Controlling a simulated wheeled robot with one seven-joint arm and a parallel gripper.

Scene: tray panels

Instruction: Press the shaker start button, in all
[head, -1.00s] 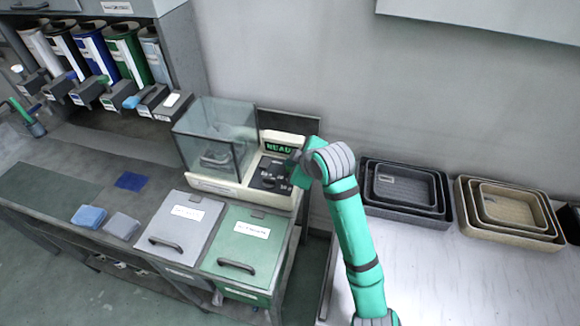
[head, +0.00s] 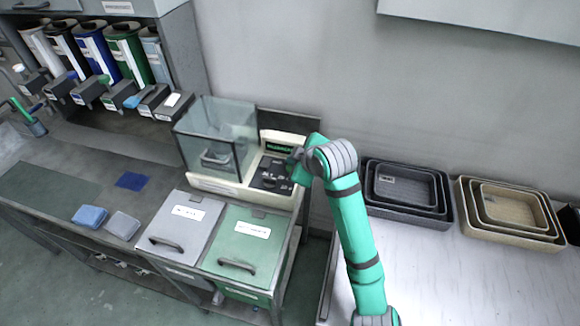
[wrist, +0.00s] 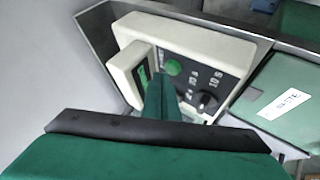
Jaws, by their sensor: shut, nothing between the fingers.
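The shaker (head: 215,186) is a cream machine with a clear chamber (head: 217,138) on its left and a dark control panel (head: 268,174) on its right. Its small display (head: 279,147) shows green lettering too small to read. In the wrist view, the round green start button (wrist: 173,67) sits on the dark panel, with a knob (wrist: 206,98) and white time marks beside it. My gripper (wrist: 160,88) is shut and empty, its tips over the panel close to the green button. I cannot tell whether they touch. In the head view my wrist hides the gripper and part of the panel.
A grey lidded bin (head: 180,228) and a green lidded bin (head: 243,245) stand in front of the shaker. Nested grey trays (head: 443,213) and tan trays (head: 556,238) lie on the right counter. Blue (head: 90,216) and grey (head: 122,226) folded cloths lie at left.

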